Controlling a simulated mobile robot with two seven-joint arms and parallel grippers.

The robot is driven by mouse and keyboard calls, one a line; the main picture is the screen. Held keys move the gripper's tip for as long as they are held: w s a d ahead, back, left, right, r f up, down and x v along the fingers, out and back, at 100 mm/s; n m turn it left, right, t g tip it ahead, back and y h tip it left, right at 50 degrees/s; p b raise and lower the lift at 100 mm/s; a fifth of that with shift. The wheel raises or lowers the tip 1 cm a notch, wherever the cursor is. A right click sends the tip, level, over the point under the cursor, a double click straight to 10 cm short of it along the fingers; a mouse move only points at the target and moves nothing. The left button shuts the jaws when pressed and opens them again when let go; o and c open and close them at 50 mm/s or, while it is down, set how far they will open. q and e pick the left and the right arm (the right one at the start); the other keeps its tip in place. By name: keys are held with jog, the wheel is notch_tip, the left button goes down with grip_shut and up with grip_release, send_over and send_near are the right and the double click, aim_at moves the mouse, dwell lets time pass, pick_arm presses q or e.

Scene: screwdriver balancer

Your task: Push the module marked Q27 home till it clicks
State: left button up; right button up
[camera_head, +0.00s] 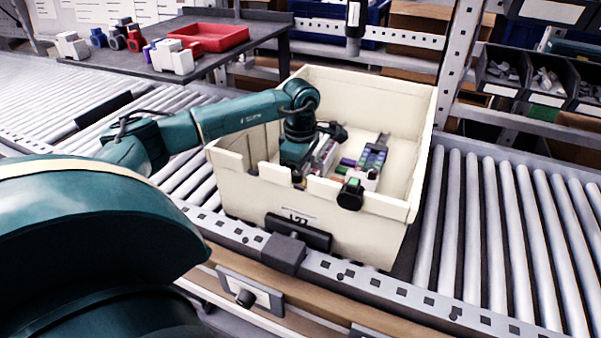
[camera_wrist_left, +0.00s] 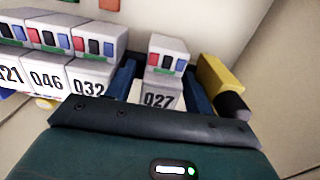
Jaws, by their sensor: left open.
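The module marked Q27 (camera_wrist_left: 160,92) shows in the left wrist view, light grey with red, dark and blue blocks on its upper face; the gripper body hides its lower front. Modules marked 032 (camera_wrist_left: 88,78), 046 (camera_wrist_left: 46,76) and 021 (camera_wrist_left: 9,70) sit in a row to its left, with a gap beside Q27. Dark blue bars flank Q27; I cannot tell whether they are my fingers or touch it. My left gripper (camera_head: 298,172) is open, pointing down inside the cream bin (camera_head: 310,225). Its fingertips are hidden in the head view. My right gripper is not in view.
The bin walls stand close around my left gripper. Another group of modules (camera_head: 371,157) lies to its right. A black round piece (camera_head: 350,195) sits at the bin's front rim. A yellow part with a black end (camera_wrist_left: 222,88) lies right of Q27. Rollers (camera_head: 500,230) to the right are clear.

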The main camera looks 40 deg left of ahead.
pick_arm(q)
jog(key=shift+s+f, duration=0.1)
jog(key=shift+f, duration=0.05)
notch_tip(320, 180, up, 3)
notch_tip(320, 180, up, 10)
jog(key=shift+f+p, duration=0.1)
jog(key=shift+p, duration=0.25)
jog(key=shift+r, duration=0.35)
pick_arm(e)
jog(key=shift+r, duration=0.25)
pick_arm(q)
notch_tip(320, 180, up, 12)
jog(key=p, duration=1.1)
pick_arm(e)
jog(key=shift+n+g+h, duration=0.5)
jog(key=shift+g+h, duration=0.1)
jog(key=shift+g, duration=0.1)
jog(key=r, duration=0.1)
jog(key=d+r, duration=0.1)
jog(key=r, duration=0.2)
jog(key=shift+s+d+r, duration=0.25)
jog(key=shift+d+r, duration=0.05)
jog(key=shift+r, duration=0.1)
